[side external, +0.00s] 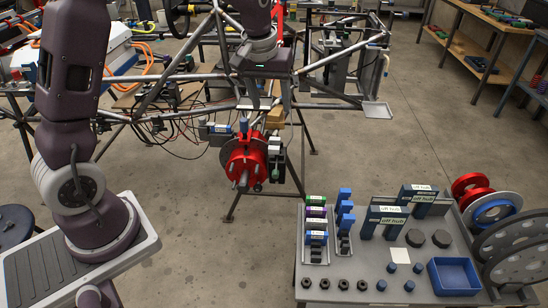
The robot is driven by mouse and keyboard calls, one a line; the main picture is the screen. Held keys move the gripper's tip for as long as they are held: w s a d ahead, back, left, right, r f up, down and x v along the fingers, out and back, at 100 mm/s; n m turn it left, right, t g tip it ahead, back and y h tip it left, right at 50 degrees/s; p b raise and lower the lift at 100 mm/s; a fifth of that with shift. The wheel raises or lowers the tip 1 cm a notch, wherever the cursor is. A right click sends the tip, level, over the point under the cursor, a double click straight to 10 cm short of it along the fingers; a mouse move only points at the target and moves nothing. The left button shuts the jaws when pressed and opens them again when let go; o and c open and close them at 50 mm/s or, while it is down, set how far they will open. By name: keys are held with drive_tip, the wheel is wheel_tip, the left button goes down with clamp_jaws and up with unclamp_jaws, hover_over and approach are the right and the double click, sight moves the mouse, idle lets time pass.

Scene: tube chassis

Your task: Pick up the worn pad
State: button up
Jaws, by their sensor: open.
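My gripper (267,103) hangs above the red hub assembly (243,158), its fingers pointing down and spread apart, with nothing clearly held. A dark caliper-like block (278,165) with pale pieces at its top sits against the right side of the red hub. The worn pad cannot be told apart surely at this size; it may be among the small pieces at this block. A small blue piece (243,125) stands at the top of the hub. A tan block (275,118) shows just below the fingers; its depth relative to them is unclear.
The tube chassis (210,105) surrounds the hub, with loose cables at its left. A grey bench (375,270) at the lower right holds trays of coloured parts, labelled "off hub" stands (384,215), a blue bin (454,276) and discs. Open floor lies between hub and bench.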

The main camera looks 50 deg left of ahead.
drive_tip(key=n+g, duration=0.1)
drive_tip(key=n, duration=0.1)
approach(274, 147)
drive_tip(key=f, duration=0.6)
drive_tip(key=w+f, duration=0.1)
drive_tip(key=f, duration=0.2)
drive_tip(key=shift+a, duration=0.3)
drive_tip(key=shift+r, duration=0.1)
drive_tip(key=shift+c, duration=0.5)
clamp_jaws()
